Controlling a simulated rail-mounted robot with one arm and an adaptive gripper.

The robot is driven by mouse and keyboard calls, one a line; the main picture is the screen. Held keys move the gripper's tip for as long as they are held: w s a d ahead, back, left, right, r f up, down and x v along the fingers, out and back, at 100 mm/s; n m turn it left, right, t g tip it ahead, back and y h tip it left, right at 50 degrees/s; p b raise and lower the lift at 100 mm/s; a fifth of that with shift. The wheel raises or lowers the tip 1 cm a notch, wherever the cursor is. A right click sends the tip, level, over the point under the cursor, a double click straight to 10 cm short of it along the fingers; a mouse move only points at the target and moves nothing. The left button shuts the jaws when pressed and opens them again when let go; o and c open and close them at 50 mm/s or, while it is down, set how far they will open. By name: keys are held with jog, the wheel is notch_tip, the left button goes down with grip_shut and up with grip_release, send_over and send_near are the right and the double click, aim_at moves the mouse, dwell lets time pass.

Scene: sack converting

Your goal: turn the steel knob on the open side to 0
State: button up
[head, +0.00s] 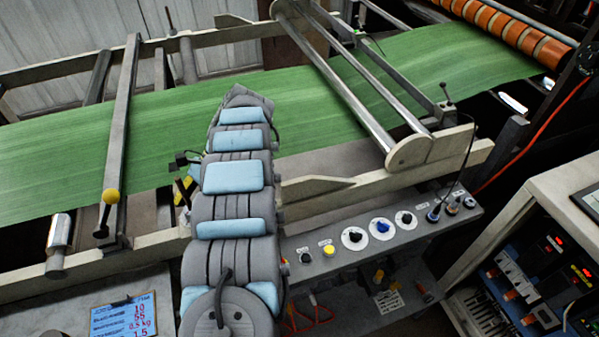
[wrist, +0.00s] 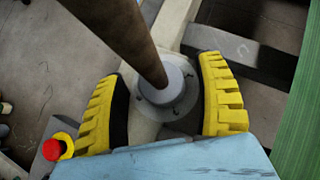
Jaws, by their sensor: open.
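In the wrist view my gripper (wrist: 165,100) is open, with one yellow ribbed finger on each side of a round grey collar (wrist: 162,92). A thick brownish post (wrist: 118,30) rises from the collar toward the camera. Small dark marks show around the collar's base. I cannot tell whether this is the steel knob, and no number is readable. The fingers look apart from the collar. In the head view my arm hides this spot, and only a bit of yellow finger shows. A shiny steel cylinder (head: 58,232) stands at the left end of the near rail.
A red button on a yellow base (wrist: 60,147) is by the left finger. The green web (head: 60,155) runs behind my arm. A control panel (head: 345,262) with dials is at right; a blue clipboard (head: 122,315) lies in front.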

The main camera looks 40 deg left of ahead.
jog(key=shift+r+m+y+p, duration=0.15)
jog(key=shift+m+y+p, duration=0.6)
jog(key=shift+p, duration=2.35)
jog(key=m+y+p, duration=0.1)
jog(key=p, duration=0.3)
jog(key=m+y+p, duration=0.1)
jog(key=m+p, duration=0.1)
jog(key=p, duration=0.3)
jog(key=shift+s+r+t+p, duration=0.1)
jog(key=shift+r+t+p, duration=0.05)
jog(key=shift+t+p, duration=0.2)
jog(key=m+t+y+p, duration=0.2)
jog(key=m+p, duration=0.2)
jog(key=p, duration=0.6)
jog(key=shift+y, duration=0.25)
jog(key=m+p, duration=0.1)
jog(key=p, duration=0.1)
jog(key=shift+t+y+p, duration=0.3)
jog(key=shift+t+p, duration=0.05)
jog(key=shift+p, duration=0.05)
